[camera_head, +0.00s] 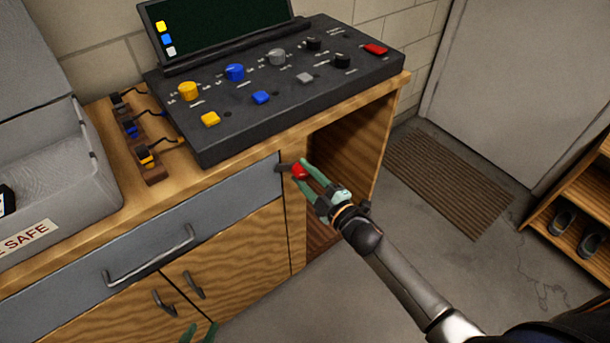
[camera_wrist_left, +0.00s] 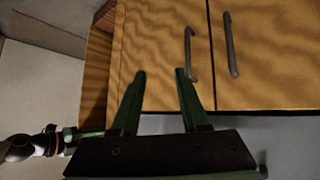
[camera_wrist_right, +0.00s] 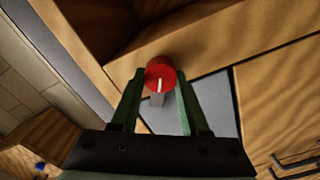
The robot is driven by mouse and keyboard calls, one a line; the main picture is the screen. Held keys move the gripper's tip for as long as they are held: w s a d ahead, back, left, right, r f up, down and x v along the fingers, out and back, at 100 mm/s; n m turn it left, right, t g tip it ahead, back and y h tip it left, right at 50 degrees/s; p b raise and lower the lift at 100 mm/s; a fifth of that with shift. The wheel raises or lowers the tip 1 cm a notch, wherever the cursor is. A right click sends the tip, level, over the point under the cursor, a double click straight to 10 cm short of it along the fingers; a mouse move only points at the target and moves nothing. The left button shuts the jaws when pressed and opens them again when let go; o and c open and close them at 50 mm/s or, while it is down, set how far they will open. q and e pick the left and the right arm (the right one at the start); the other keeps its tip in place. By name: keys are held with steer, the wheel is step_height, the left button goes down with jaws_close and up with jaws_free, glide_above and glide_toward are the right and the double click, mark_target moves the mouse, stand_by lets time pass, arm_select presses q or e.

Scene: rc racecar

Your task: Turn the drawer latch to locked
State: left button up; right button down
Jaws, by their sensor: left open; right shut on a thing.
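The drawer latch is a round red knob (camera_head: 299,171) with a dark grey bar (camera_head: 283,168) reaching left from it over the end of the grey drawer front (camera_head: 215,210). The knob (camera_wrist_right: 160,74) shows a white line on its face in the right wrist view. My right gripper (camera_head: 306,172) is shut on the knob, a finger on each side. My left gripper (camera_wrist_left: 160,73) is open and empty in front of the wooden cabinet doors. In the head view only the tips of my left gripper (camera_head: 197,333) show at the bottom edge.
The drawer has a metal handle (camera_head: 150,258). A black control panel (camera_head: 270,85) with coloured knobs stands on the wooden bench, beside a grey case (camera_head: 60,170) at left. An open compartment (camera_head: 350,150) lies right of the latch. The floor at right has a brown mat (camera_head: 447,180).

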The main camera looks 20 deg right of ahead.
steer(key=n, duration=0.2)
steer(key=shift+f+n+b, duration=0.15)
steer(key=shift+n+b, duration=0.2)
steer(key=shift+n, duration=0.95)
arm_select(q)
steer(key=shift+w+d+f+b, duration=0.3)
steer(key=shift+w+d+b, duration=0.1)
steer(key=shift+d, duration=0.1)
arm_select(e)
steer(key=shift+n, duration=0.6)
arm_select(q)
steer(key=shift+f, duration=0.15)
arm_select(e)
steer(key=shift+c, duration=2)
jaws_free()
steer(key=shift+s, duration=0.1)
arm_select(q)
steer(key=shift+s, duration=0.1)
arm_select(e)
steer(key=v, duration=1.2)
steer(key=shift+s, duration=0.15)
